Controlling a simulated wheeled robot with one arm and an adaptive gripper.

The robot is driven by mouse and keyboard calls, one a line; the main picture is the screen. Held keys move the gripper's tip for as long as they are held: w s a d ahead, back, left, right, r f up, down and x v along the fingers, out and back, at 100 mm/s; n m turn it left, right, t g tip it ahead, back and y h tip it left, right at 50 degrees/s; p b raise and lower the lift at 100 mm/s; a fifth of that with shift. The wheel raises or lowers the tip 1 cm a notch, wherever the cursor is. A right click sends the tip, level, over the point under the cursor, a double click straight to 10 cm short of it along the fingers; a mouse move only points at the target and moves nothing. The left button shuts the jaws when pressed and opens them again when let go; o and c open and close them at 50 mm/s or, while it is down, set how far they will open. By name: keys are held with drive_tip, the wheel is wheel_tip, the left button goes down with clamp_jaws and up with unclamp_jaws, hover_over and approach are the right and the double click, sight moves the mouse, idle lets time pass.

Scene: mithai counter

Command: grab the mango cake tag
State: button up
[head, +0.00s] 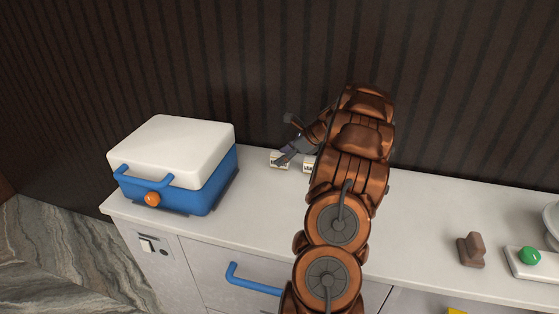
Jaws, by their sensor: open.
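Two small white tags stand on the counter near the back wall, one on the left (277,160) and one on the right (309,164). Their dark print is too small to read, so I cannot tell which is the mango cake tag. My gripper (287,147) is open, at the left tag. A dark finger crosses in front of that tag's right part. I cannot tell whether it touches the tag. My brown arm covers the counter just right of the right tag and may hide part of it.
A blue box with a white lid (175,140) stands left on the white counter (250,205). A brown block (471,250), a green button (529,255) on a white base and a partly cut-off bowl (551,222) are right. A blue drawer handle (252,283) sticks out in front.

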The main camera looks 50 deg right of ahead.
sight(281, 155)
drive_tip(key=shift+w+p+x, duration=0.2)
drive_tip(key=shift+p+x, duration=0.2)
drive_tip(key=shift+x, duration=1.55)
drive_tip(key=shift+r, duration=0.15)
drive_tip(key=c, duration=1)
